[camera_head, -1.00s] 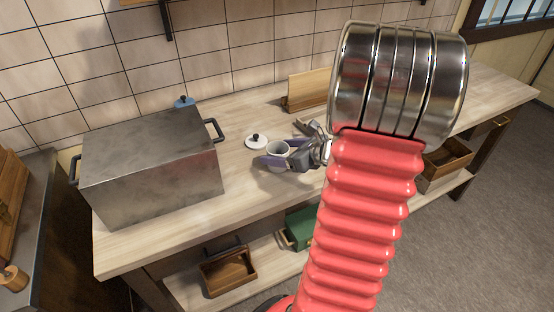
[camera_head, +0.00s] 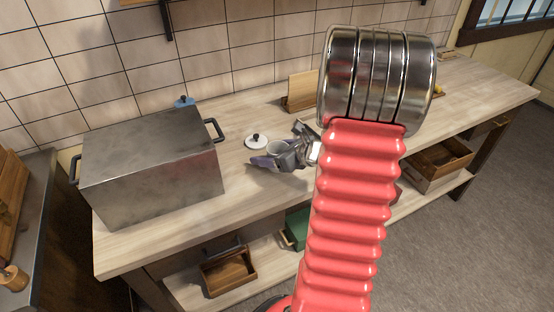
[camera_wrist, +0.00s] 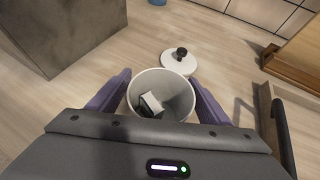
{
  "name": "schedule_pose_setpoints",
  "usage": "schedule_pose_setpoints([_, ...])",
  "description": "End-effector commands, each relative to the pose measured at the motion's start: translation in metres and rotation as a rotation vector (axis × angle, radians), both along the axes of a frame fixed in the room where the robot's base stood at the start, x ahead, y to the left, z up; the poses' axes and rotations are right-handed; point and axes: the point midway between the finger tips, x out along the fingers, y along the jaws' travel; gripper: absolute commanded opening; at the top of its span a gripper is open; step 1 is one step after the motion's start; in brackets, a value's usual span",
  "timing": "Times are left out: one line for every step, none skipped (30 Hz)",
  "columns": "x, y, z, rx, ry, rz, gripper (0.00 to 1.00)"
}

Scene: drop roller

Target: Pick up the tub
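The tub (camera_head: 275,147) is a small pale grey, open-topped round container standing on the wooden worktop. In the wrist view the tub (camera_wrist: 183,92) is upright, with a white and dark object (camera_wrist: 151,103) inside. My gripper (camera_wrist: 160,84) has one purple finger on the left and one on the right of the tub, both close against its sides. Contact with the wall cannot be made out. In the head view my gripper (camera_head: 268,158) reaches the tub from the right, and a finger covers its lower front. The tub's base is hidden.
A white lid with a dark knob (camera_head: 257,141) lies just behind the tub. A large metal box (camera_head: 150,165) stands to the left. A wooden stand (camera_head: 301,92) is at the back right. Worktop (camera_head: 235,205) in front of the tub is clear.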

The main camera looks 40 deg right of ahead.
Motion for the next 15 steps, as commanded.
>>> schedule_pose_setpoints([-0.0001,0.0000,0.0000,0.000,0.000,0.000,0.69])
schedule_pose_setpoints([-0.0001,0.0000,0.0000,0.000,0.000,0.000,0.67])
schedule_pose_setpoints([-0.0001,0.0000,0.0000,0.000,0.000,0.000,0.64])
schedule_pose_setpoints([-0.0001,-0.0001,0.0000,0.000,0.000,0.000,0.62])
schedule_pose_setpoints([-0.0001,0.0000,0.0000,0.000,0.000,0.000,0.59])
schedule_pose_setpoints([-0.0002,-0.0001,0.0001,0.000,0.000,0.000,0.57])
schedule_pose_setpoints([-0.0002,-0.0001,0.0001,0.000,0.000,0.000,0.55])
schedule_pose_setpoints([-0.0002,-0.0001,0.0001,0.000,0.000,0.000,0.52])
schedule_pose_setpoints([-0.0002,-0.0001,0.0001,0.000,0.000,0.000,0.50])
schedule_pose_setpoints([-0.0002,-0.0001,0.0001,0.000,0.000,0.000,0.47])
schedule_pose_setpoints([-0.0002,-0.0001,0.0000,0.000,0.000,0.000,0.45])
schedule_pose_setpoints([-0.0002,-0.0001,0.0000,0.000,0.000,0.000,0.43])
schedule_pose_setpoints([-0.0002,-0.0002,0.0000,0.000,0.000,0.000,0.41])
schedule_pose_setpoints([-0.0002,-0.0002,0.0000,0.000,0.000,0.000,0.38])
schedule_pose_setpoints([-0.0002,-0.0002,0.0000,0.000,0.000,0.000,0.36])
